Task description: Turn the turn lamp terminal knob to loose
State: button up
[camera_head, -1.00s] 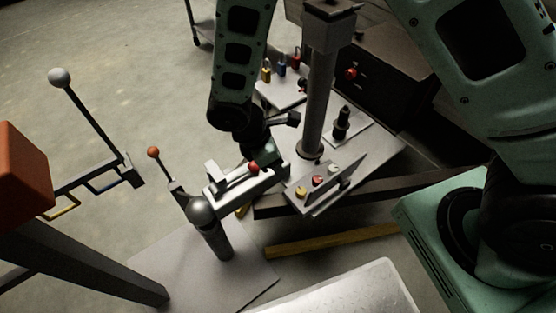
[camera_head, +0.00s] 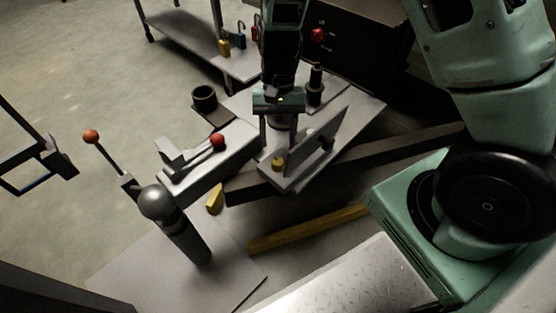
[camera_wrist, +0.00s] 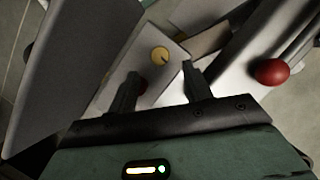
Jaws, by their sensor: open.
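A small sloped panel (camera_head: 270,179) carries round terminal knobs. A yellow knob (camera_head: 278,163) shows at its near left end, and it also shows in the wrist view (camera_wrist: 160,57) with a dark pointer line. I cannot read labels, so I cannot tell which knob is the turn lamp one. My gripper (camera_head: 279,146) is open above the panel and points down. In the wrist view my gripper (camera_wrist: 160,78) has its fingers spread, with the yellow knob beyond the gap between them.
A lever with a red ball (camera_head: 218,140) stands left of the panel; the ball is close to my right finger in the wrist view. An upright grey plate (camera_head: 325,140) stands along the panel's right side. A grey round-topped post (camera_head: 165,205) stands nearer on the left.

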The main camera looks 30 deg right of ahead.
aim_at(278, 160)
jog(key=b+x, duration=0.2)
jog(key=x, duration=0.3)
jog(key=shift+s+f, duration=0.15)
jog(key=shift+f, duration=0.25)
jog(key=shift+a, duration=0.1)
jog(key=c, duration=1)
